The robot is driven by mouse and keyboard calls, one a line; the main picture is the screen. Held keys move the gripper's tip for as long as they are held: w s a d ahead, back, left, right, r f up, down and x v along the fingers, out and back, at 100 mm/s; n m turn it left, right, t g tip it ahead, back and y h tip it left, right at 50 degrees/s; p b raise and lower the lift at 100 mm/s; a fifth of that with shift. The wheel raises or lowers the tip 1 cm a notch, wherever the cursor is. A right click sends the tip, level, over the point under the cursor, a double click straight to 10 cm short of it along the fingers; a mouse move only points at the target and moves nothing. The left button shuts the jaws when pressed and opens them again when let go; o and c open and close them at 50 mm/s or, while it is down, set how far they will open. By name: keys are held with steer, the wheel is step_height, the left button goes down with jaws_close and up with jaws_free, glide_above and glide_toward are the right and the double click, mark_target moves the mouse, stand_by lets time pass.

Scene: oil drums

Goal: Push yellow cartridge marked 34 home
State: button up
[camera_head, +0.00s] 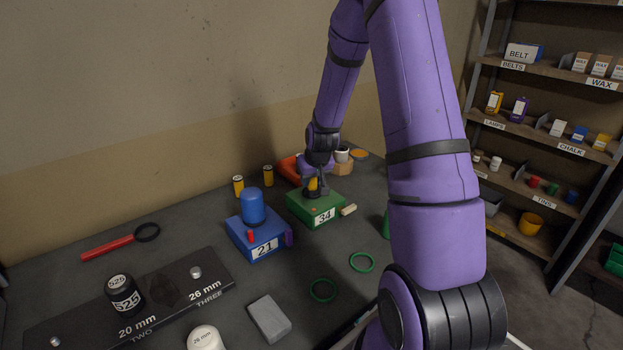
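A green block (316,209) with the label 34 stands on the dark table. A yellow piece (312,184) shows on its top, partly hidden by my gripper; no number on it can be read. My gripper (318,190) points down at the top of the green block, right at the yellow piece. Whether its fingers are closed on the piece, beside it or pressing it cannot be told at this size. Two more yellow cylinders, one (238,187) to the left and one (268,176) nearer the block, stand behind the blocks.
A blue block (259,243) marked 21 with a blue cylinder (252,206) stands left of the green block. A cream peg (348,210) lies at its right. An orange object (288,168) and a white cup (341,154) are behind. Green rings (362,262) lie in front.

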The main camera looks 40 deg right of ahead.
steer(key=o, duration=0.3)
steer(key=shift+s+a+f, duration=0.1)
steer(key=shift+s+f, duration=0.1)
steer(key=shift+f, duration=0.05)
steer(key=shift+o, duration=0.2)
steer(key=shift+a, duration=0.25)
steer(key=shift+r, duration=0.2)
steer(key=d+v, duration=0.1)
steer(key=v, duration=0.9)
steer(key=shift+r, duration=0.4)
steer(key=shift+a, duration=0.1)
